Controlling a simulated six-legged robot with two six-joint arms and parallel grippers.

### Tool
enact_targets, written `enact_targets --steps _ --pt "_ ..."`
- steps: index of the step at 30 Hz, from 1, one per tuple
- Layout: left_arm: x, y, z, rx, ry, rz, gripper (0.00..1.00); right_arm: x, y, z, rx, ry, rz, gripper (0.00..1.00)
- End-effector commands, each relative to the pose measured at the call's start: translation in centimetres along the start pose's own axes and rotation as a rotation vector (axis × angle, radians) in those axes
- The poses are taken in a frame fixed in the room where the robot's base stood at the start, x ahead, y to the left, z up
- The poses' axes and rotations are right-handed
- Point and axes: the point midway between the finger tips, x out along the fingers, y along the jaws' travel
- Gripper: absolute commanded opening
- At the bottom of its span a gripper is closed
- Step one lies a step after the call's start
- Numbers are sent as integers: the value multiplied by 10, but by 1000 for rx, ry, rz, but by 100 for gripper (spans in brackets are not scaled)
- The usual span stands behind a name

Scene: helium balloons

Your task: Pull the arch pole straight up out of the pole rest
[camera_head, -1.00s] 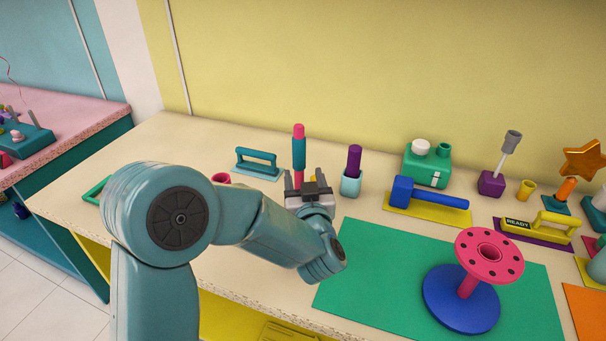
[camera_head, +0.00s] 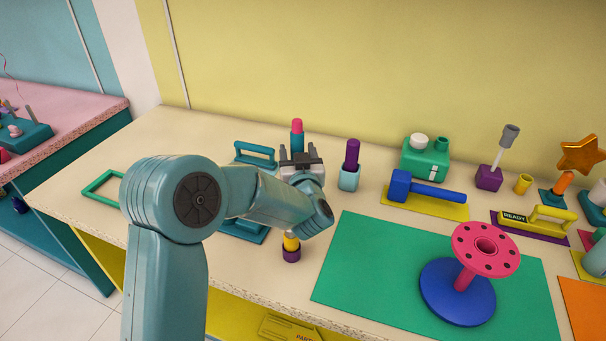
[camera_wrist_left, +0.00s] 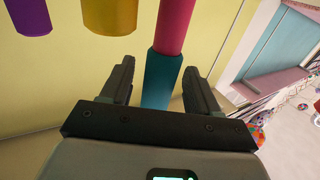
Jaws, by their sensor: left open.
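The arch pole, with a pink top (camera_head: 297,126) and a teal sleeve, stands upright at the back of the table. My left gripper (camera_head: 301,155) is open in front of it and covers its lower part in the head view. In the left wrist view the pole's teal part (camera_wrist_left: 160,78) runs between the two spread fingers (camera_wrist_left: 159,68), with visible space beside it. The pole rest is hidden behind my gripper. My right gripper is in neither view.
A purple marker-like piece in a pale cup (camera_head: 349,180) stands close right of my gripper. A teal handled tool (camera_head: 255,154) is to the left. A yellow-and-purple piece (camera_head: 291,252) stands below my forearm. A blue hammer (camera_head: 430,192) and green mat (camera_head: 380,260) lie right.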

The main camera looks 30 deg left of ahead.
Motion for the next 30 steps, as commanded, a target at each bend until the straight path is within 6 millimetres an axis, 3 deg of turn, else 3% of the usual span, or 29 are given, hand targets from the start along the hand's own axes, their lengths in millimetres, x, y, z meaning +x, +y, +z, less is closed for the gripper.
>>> enact_targets --steps 3,9,10,13,30 --pt "0 0 0 0 0 0 61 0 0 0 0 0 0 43" --pt "0 0 0 0 0 0 0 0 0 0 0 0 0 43" --pt "0 0 -1 -1 1 0 34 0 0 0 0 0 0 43" --pt "0 0 -1 -1 1 -1 1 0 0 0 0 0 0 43" --pt "0 0 -15 -2 2 -1 0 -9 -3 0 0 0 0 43"
